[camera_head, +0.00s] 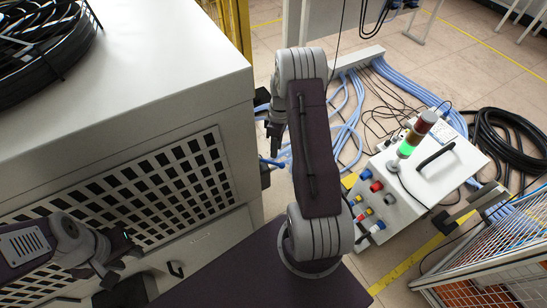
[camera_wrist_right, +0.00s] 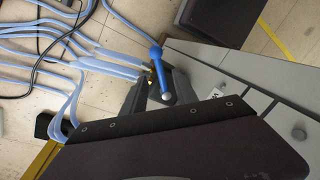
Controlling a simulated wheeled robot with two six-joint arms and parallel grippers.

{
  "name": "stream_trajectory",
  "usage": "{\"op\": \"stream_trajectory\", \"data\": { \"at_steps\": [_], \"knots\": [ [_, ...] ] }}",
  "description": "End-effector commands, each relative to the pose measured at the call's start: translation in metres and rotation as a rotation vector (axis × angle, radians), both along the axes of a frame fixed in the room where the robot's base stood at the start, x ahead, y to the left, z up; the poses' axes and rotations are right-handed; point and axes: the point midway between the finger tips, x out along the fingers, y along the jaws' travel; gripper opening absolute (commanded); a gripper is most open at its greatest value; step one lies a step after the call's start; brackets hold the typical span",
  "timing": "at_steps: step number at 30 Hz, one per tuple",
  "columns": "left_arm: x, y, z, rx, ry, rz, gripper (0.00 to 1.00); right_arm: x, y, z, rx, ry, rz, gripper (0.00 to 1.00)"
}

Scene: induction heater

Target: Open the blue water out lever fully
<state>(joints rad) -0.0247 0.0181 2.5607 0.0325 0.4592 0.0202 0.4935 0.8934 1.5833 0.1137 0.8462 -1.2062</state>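The blue lever (camera_wrist_right: 157,62) shows in the right wrist view, with a round metal bolt (camera_wrist_right: 167,97) at its lower end. It sticks out at the side of the grey cabinet; in the head view a small blue part of it (camera_head: 271,163) shows beside the cabinet's edge. My right gripper (camera_wrist_right: 158,88) points down at the lever. Its dark fingers stand apart on either side of the lever's lower part; I cannot tell whether they touch it. My left gripper (camera_head: 108,268) hangs in front of the cabinet's grille, away from the lever; its finger opening is unclear.
The grey cabinet (camera_head: 150,90) fills the left, with a black fan (camera_head: 45,35) on top. Blue hoses (camera_head: 345,115) and black cables lie on the floor behind. A white control box (camera_head: 430,180) with a signal light stands right. A wire fence (camera_head: 490,260) is at lower right.

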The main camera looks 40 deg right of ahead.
Motion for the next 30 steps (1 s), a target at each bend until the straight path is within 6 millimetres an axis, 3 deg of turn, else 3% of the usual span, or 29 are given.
{"op": "stream_trajectory", "data": {
  "at_steps": [3,7,18,19,22,23,30],
  "knots": [
    [0.000,0.000,-0.007,0.000,0.000,0.000,0.36,-0.004,0.005,-0.029,0.001,0.003,0.000,0.35],
    [0.000,0.000,-0.009,0.000,0.000,0.000,0.36,-0.006,0.008,-0.049,0.001,0.002,0.000,0.35],
    [0.000,0.000,-0.010,0.000,0.000,0.000,0.36,-0.007,0.010,-0.060,-0.001,0.000,-0.001,0.35],
    [0.000,0.000,-0.010,0.000,0.000,0.000,0.36,-0.007,0.010,-0.060,-0.001,0.000,-0.001,0.32],
    [0.000,0.000,-0.010,0.000,0.000,0.000,0.36,-0.007,0.010,-0.060,-0.001,0.000,-0.001,0.04],
    [0.000,0.000,-0.010,0.000,0.000,0.000,0.36,-0.007,0.010,-0.060,-0.001,0.000,-0.001,0.00],
    [0.000,0.000,-0.010,0.000,0.000,0.000,0.36,-0.007,0.010,-0.059,-0.001,0.000,-0.001,0.00]
  ]
}}
